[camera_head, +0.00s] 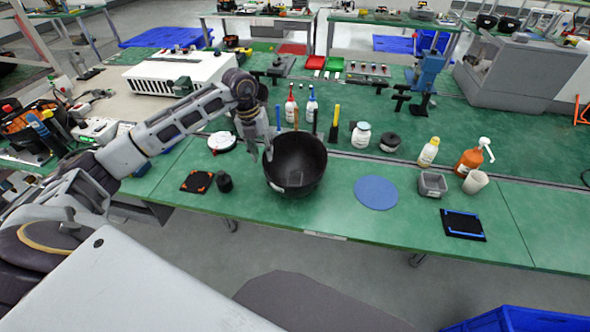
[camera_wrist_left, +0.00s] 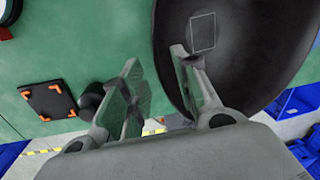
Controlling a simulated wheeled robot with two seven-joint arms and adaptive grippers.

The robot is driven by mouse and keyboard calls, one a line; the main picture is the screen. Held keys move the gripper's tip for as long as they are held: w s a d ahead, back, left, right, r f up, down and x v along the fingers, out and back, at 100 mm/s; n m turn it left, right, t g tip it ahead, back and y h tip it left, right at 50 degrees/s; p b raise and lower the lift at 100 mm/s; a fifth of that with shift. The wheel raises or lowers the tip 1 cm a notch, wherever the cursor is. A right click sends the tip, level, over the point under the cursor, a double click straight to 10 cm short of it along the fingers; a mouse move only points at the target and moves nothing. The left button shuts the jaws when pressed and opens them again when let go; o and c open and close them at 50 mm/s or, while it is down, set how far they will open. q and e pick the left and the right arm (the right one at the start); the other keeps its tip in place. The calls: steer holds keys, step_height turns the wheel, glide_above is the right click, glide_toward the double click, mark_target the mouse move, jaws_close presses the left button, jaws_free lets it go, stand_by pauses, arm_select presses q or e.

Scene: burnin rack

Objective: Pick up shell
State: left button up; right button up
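The shell, a black bowl-like piece with its opening up (camera_head: 300,165), sits on the green table. It fills the upper right of the left wrist view (camera_wrist_left: 250,75), with a small rectangular label inside. My left gripper (camera_head: 261,154) points down at the shell's left rim. In the left wrist view the gripper's fingers (camera_wrist_left: 157,66) are apart, one outside the rim and one over the inside. The rim passes between them, and a gap shows beside it. My right gripper is in neither view.
A black square pad with orange corners (camera_head: 197,181) and a small black knob (camera_head: 224,183) lie left of the shell. A blue disc (camera_head: 376,192) lies to its right. Bottles (camera_head: 311,105) and a yellow-handled tool (camera_head: 335,122) stand behind it.

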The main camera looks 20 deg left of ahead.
mark_target(269, 170)
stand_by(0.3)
arm_select(q)
steer(key=shift+w+d+f+p, duration=0.15)
steer(key=shift+d+f, duration=0.1)
steer(key=shift+f, duration=1.05)
steer(key=shift+s+d+f+p, duration=0.15)
steer(key=shift+d+f, duration=0.1)
steer(key=shift+f, duration=1.05)
steer(key=shift+w, duration=0.1)
jaws_close()
